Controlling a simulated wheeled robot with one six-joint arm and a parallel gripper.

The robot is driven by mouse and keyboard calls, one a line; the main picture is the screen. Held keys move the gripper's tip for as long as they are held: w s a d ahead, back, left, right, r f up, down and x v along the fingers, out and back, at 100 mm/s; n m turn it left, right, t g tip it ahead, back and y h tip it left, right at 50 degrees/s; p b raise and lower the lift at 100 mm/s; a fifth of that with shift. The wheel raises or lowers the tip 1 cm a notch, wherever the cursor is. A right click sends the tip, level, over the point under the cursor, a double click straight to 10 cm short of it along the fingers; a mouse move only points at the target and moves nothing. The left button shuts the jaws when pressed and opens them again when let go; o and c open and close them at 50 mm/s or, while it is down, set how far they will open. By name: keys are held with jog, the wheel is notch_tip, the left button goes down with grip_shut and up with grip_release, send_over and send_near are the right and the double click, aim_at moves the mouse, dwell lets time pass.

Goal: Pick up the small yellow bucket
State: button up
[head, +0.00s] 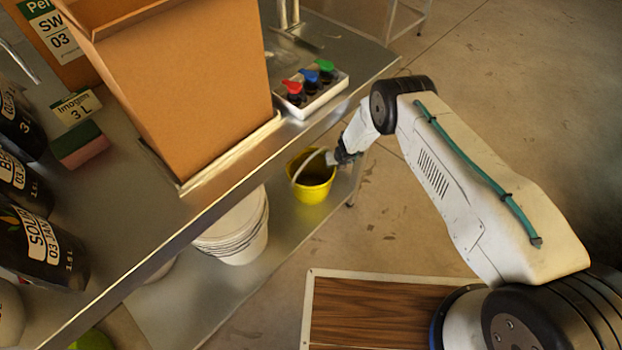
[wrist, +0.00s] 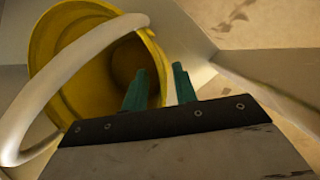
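The small yellow bucket (head: 314,189) stands on the lower metal shelf under the table's right end, with its pale handle (head: 303,162) raised over the mouth. My gripper (head: 334,158) is at the bucket's right rim. In the wrist view the bucket (wrist: 62,62) shows its open mouth, and the thick pale handle (wrist: 62,75) arcs across the left. The two green fingers of my gripper (wrist: 160,88) are apart, one in front of the bucket's mouth and the other just right of the rim. I cannot tell whether either finger touches the rim.
White stacked tubs (head: 238,232) stand on the lower shelf (head: 200,300) left of the bucket. The tabletop (head: 345,62) overhangs it, carrying a large cardboard box (head: 190,85) and a tray of small coloured-top bottles (head: 318,100). The floor at right is open.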

jog(key=shift+x, duration=0.8)
grip_shut()
dwell(1.0)
